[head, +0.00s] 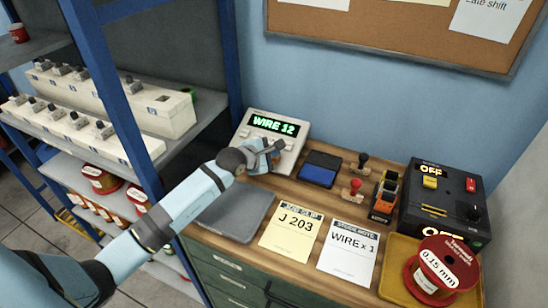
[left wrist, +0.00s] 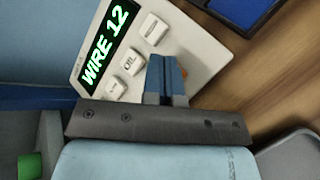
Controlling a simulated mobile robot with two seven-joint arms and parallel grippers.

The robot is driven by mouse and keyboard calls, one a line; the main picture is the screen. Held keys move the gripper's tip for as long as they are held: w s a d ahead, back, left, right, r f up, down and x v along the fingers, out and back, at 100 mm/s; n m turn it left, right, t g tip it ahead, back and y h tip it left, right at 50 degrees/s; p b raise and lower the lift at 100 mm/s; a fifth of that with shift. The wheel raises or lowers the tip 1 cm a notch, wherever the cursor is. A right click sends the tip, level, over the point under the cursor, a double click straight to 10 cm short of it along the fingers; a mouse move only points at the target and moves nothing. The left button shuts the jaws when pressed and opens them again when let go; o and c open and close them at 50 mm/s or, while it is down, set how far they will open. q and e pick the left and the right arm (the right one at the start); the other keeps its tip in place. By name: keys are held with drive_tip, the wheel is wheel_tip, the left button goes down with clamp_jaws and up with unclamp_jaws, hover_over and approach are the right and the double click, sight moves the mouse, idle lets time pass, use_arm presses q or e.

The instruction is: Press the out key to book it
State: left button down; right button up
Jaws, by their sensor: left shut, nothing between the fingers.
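The booking terminal (head: 287,161) is a pale sloped box at the back of the bench, its green display (head: 273,124) reading "WIRE 12". A sliver of orange shows just past the fingertips. My left gripper (head: 274,147) is shut and empty, over the terminal's key area. In the wrist view its blue fingertips (left wrist: 167,75) hide part of the keys; I cannot tell whether they touch one.
Right of the terminal are a blue ink pad (head: 320,170), stamps (head: 352,188), and a black box (head: 440,205) reading "OFF". A grey tray (head: 235,213), a "J 203" card (head: 291,232), a "WIRE x 1" note (head: 347,250) and a wire spool (head: 442,270) lie in front.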

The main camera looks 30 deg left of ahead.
use_arm(q)
drive_tip(key=shift+f, duration=0.15)
idle(0.3)
drive_tip(key=shift+w+f+b, duration=0.2)
drive_tip(key=shift+f+b, duration=0.05)
drive_tip(key=shift+b, duration=0.2)
drive_tip(key=shift+w+f+b, duration=0.1)
drive_tip(key=shift+f+b, duration=0.35)
idle(0.4)
drive_tip(key=shift+r, duration=0.1)
drive_tip(key=shift+s+r+p, duration=0.3)
drive_tip(key=shift+r+p, duration=0.3)
drive_tip(key=shift+r, duration=0.1)
drive_tip(key=r+p, duration=0.1)
drive_tip(key=s+r+p, duration=0.1)
drive_tip(key=r, duration=0.1)
drive_tip(key=s+r+p, duration=0.1)
drive_tip(key=shift+r, duration=0.35)
drive_tip(key=shift+d, duration=0.1)
idle(0.7)
